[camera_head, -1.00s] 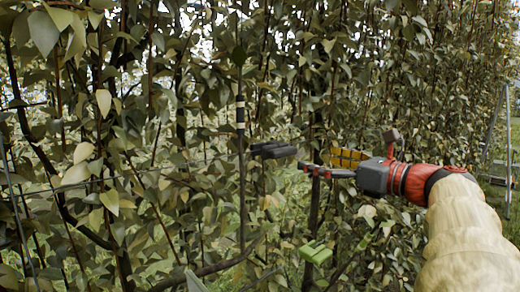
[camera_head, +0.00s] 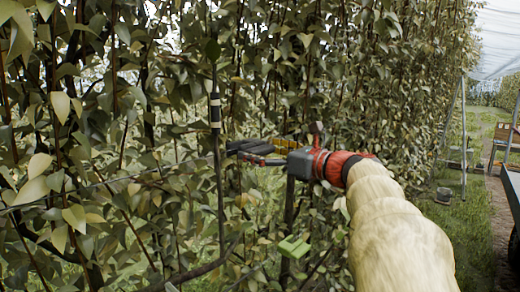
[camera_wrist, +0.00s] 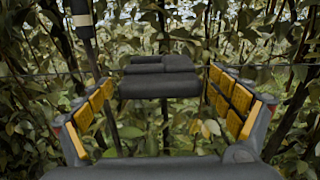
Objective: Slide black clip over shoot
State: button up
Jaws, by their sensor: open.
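The black clip (camera_head: 243,146) sits at the height of a thin wire, just right of the shoot. In the wrist view the black clip (camera_wrist: 160,78) lies between and slightly beyond my finger ends, with gaps on both sides. My gripper (camera_head: 268,152) reaches in from the right, open, with yellow pads; its fingers overlap the clip's right end in the head view. The upright dark shoot (camera_head: 216,160) has a black band with pale rings above the clip's level. In the wrist view the shoot (camera_wrist: 87,50) stands left of the clip, apart from it.
The thin wire (camera_wrist: 45,75) crosses the wrist view behind the clip. Dense leaves and stems fill the left and middle. A ladder (camera_head: 463,130) and a grassy lane (camera_head: 470,235) lie at the right.

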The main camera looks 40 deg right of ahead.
jog(key=shift+c, duration=1.1)
jog(key=c, duration=1.5)
jog(key=shift+o, duration=0.2)
jog(key=shift+a, duration=0.1)
jog(key=a+b, duration=0.1)
jog(key=a, duration=0.6)
jog(key=shift+s+a+b, duration=0.2)
jog(key=shift+s+b, duration=0.1)
jog(key=o, duration=1.6)
jog(key=shift+w+a, duration=0.1)
jog(key=shift+a, duration=0.15)
jog(key=shift+o, duration=0.4)
jog(key=shift+d, duration=0.1)
